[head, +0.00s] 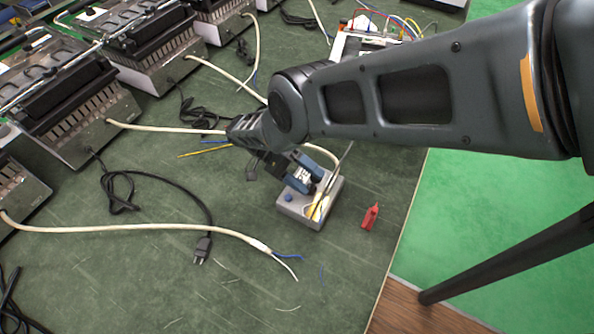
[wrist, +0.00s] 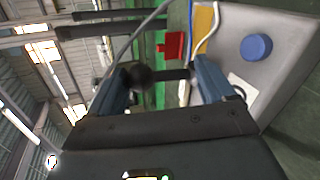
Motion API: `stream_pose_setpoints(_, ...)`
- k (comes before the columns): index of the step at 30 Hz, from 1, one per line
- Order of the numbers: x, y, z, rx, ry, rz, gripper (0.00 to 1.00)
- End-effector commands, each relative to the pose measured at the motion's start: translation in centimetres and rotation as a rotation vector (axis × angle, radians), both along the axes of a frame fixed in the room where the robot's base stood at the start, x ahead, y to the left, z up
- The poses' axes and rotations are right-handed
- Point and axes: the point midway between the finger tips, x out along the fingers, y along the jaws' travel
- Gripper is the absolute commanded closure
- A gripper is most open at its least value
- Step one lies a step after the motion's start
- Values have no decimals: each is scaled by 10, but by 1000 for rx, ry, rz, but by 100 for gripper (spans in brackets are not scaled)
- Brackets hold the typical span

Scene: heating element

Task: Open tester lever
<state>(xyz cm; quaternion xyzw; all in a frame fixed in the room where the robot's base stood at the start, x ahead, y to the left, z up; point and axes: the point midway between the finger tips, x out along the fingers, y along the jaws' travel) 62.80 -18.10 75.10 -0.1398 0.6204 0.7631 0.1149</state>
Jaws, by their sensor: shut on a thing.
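The tester is a small grey box (head: 296,211) near the right edge of the green table, with a blue button (head: 288,198) and a yellow patch on top. In the wrist view the tester (wrist: 288,20) fills the upper right, with its blue button (wrist: 256,47). My gripper (head: 304,178) is at the tester's top, reaching in from the upper left. In the wrist view my gripper (wrist: 162,76) has its blue fingers on either side of a dark lever with a round black knob (wrist: 139,76), and is shut on it. My wrist hides part of the lever in the head view.
A red clip-like piece (head: 370,217) lies right of the tester. A white cable with bare blue and white ends (head: 250,238) and a black plug (head: 203,250) lie in front. Metal heaters (head: 70,100) line the left. The table's front middle is mostly clear.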

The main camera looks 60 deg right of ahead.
Motion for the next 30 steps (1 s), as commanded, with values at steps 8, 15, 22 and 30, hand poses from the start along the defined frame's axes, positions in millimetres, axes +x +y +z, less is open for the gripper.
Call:
stream_pose_setpoints(8, -7, -1, -2, -4, 16, 2, 72)
stream_pose_setpoints(15, -7, -1, -2, -4, 16, 2, 72)
stream_pose_setpoints(22, -7, -1, -2, -3, 17, 2, 0)
stream_pose_setpoints(30, -7, -1, 0, -2, 19, 1, 0)
